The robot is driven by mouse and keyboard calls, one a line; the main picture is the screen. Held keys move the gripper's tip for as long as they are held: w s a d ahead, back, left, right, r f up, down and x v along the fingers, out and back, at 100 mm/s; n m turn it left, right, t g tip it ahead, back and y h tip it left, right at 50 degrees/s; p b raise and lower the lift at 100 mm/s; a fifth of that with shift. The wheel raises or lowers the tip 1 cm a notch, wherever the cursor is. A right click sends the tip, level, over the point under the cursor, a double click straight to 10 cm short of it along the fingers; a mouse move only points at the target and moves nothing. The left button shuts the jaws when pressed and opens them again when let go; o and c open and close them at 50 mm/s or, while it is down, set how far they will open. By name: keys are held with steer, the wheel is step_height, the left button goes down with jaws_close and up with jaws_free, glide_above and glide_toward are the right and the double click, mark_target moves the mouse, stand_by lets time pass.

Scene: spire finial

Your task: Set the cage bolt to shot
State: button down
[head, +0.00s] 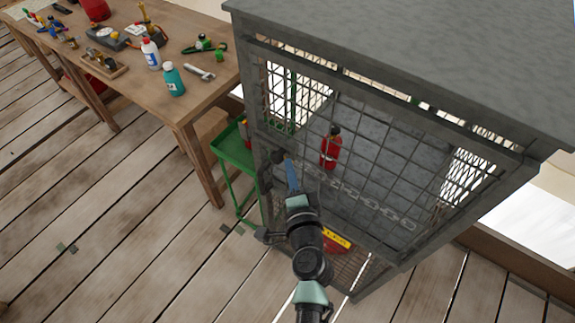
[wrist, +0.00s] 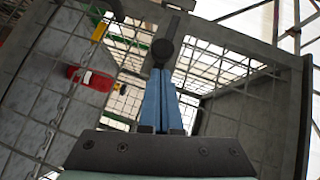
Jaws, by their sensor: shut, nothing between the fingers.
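The cage (head: 262,110) is a grey metal frame with wire-mesh sides. What looks like its bolt shows as a dark round knob (head: 278,157) by the left upright; in the wrist view the knob (wrist: 163,50) lies right ahead of my fingertips, with a dark bar behind it. My gripper (head: 290,163) has blue fingers, shut together and empty, pointing at the knob. In the wrist view my gripper (wrist: 161,72) seems to meet or nearly meet the knob; I cannot tell whether they touch. The bolt's position is not clear from these views.
A red extinguisher (head: 331,148) and a chain (head: 372,205) show behind the mesh. A green cart (head: 230,150) stands left of the cage. A wooden workbench (head: 200,100) with bottles and tools is at upper left.

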mark_target(272, 157)
steer(key=shift+w+a+f, duration=0.15)
steer(key=shift+w+a, duration=0.1)
steer(key=shift+a, duration=0.1)
steer(key=w+a, duration=0.2)
steer(key=a, duration=0.1)
steer(key=shift+w+a+p, duration=0.15)
steer(key=shift+w+p, duration=0.05)
steer(key=shift+p, duration=0.2)
